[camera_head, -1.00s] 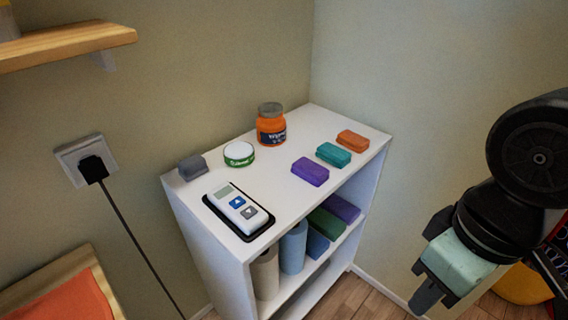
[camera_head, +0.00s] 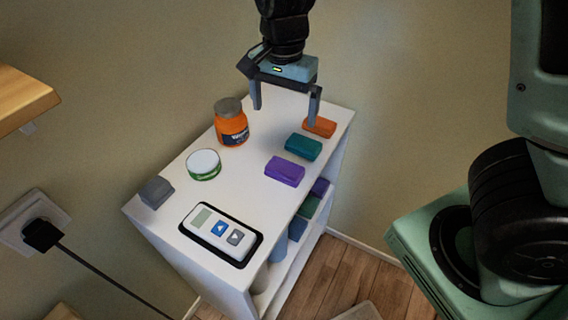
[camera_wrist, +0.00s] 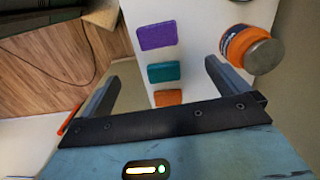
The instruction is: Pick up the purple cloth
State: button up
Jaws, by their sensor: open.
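The purple cloth (camera_head: 285,170) is a small folded block lying on the white shelf top near its front right edge. It also shows in the wrist view (camera_wrist: 157,36), beyond the fingertips. My gripper (camera_head: 286,112) is open and empty above the back part of the shelf top, between the orange jar and the orange cloth in the picture. In the wrist view, my gripper's fingers (camera_wrist: 160,72) spread to either side of the teal and orange cloths. The purple cloth is apart from my gripper and fully visible.
A teal cloth (camera_head: 304,147) and an orange cloth (camera_head: 320,127) lie in a row behind the purple one. An orange jar (camera_head: 231,128), a white-lidded green tin (camera_head: 203,164), a grey block (camera_head: 157,192) and a device on a black tray (camera_head: 254,249) share the white shelf (camera_head: 234,186).

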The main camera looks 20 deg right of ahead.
jog(key=b, duration=0.1)
send_over(285, 165)
jog(key=f, duration=1.2)
jog(key=shift+w+d, duration=0.15)
jog(key=shift+w, duration=0.15)
jog(key=shift+s+f, duration=0.15)
jog(key=shift+f, duration=1.2)
jog(key=shift+s+f, duration=0.15)
jog(key=shift+f, duration=1.15)
jog(key=c, duration=0.8)
